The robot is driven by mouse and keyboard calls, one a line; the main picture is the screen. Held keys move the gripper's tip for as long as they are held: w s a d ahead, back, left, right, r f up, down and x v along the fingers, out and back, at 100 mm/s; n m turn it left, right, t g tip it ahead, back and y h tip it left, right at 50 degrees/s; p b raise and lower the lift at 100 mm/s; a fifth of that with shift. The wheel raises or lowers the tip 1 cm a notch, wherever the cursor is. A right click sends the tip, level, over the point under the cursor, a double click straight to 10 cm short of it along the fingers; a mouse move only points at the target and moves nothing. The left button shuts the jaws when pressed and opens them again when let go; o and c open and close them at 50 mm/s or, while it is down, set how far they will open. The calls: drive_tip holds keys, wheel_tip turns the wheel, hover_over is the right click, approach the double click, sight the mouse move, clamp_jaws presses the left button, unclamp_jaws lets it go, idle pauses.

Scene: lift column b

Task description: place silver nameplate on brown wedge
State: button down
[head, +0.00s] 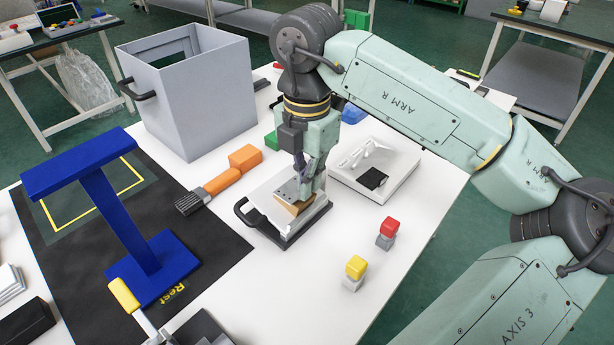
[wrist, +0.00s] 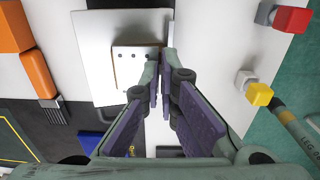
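The silver nameplate (head: 286,189), a thin grey plate with small dark holes, lies over the brown wedge (head: 291,208). In the wrist view the nameplate (wrist: 134,68) shows nearly face-on just left of my fingertips. Only the wedge's tan side and edge show from under it. My gripper (head: 304,188) points down at the right end of the nameplate. In the wrist view my gripper (wrist: 162,58) has its fingertips close together with a narrow gap. Whether they pinch the nameplate's edge or are just clear of it cannot be told.
The wedge stands on a silver tray (wrist: 97,38) with a black handle. A grey bin (head: 190,105), an orange-handled brush (head: 215,187) and a blue stand (head: 125,225) are to the left. A white fixture (head: 395,185) is close right. Red and yellow blocks (head: 356,267) stand in front.

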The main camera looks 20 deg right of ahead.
drive_tip(key=shift+f, duration=0.15)
drive_tip(key=c, duration=1.8)
unclamp_jaws()
wheel_tip(320, 180, up, 12)
drive_tip(key=shift+r+b, duration=0.2)
drive_tip(key=shift+b, duration=0.1)
